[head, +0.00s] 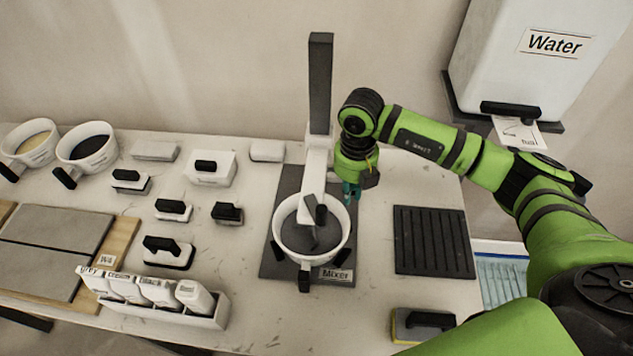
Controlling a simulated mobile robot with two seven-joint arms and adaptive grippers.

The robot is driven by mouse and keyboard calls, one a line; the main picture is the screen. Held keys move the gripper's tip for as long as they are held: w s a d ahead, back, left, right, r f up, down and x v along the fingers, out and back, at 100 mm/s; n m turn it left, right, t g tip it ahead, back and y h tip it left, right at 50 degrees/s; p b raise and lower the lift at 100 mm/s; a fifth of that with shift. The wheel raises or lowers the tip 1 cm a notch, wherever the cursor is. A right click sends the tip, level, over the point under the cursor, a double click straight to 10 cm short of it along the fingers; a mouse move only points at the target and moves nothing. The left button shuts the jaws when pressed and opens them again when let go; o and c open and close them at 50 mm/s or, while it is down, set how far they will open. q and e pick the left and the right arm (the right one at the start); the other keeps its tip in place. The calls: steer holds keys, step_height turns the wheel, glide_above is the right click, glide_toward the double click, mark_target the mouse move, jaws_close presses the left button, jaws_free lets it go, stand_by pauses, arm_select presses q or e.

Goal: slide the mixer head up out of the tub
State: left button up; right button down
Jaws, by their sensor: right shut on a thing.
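The mixer has a dark upright column (320,85) with a white mixer head (315,178) on it. The head's dark paddle (311,237) reaches down into the white tub (312,262), which stands on the dark mixer base. Grey material shows inside the tub. My right gripper (351,192) points down at the right side of the mixer head, above the tub's rear right rim. It is shut on the mixer head, though the grasped part is mostly hidden behind the fingers. My left gripper is not in view.
Several black-handled tools stand left, with a bottle rack (160,302) at the front. A water tank (535,55) hangs at the upper right.

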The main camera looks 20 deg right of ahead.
steer(key=r+p, duration=0.1)
steer(key=w+r, duration=0.1)
steer(key=r, duration=0.1)
steer(key=shift+d+r+p, duration=0.1)
steer(key=shift+d+p, duration=0.05)
steer(key=shift+p, duration=0.2)
step_height(320, 180, up, 16)
steer(key=p, duration=1)
steer(key=c, duration=1)
jaws_free()
steer(key=shift+o, duration=0.4)
steer(key=shift+w+f, duration=0.25)
steer(key=shift+f, duration=0.15)
steer(key=shift+s, duration=0.1)
steer(key=shift+s, duration=0.2)
step_height(320, 180, up, 7)
steer(key=p, duration=0.1)
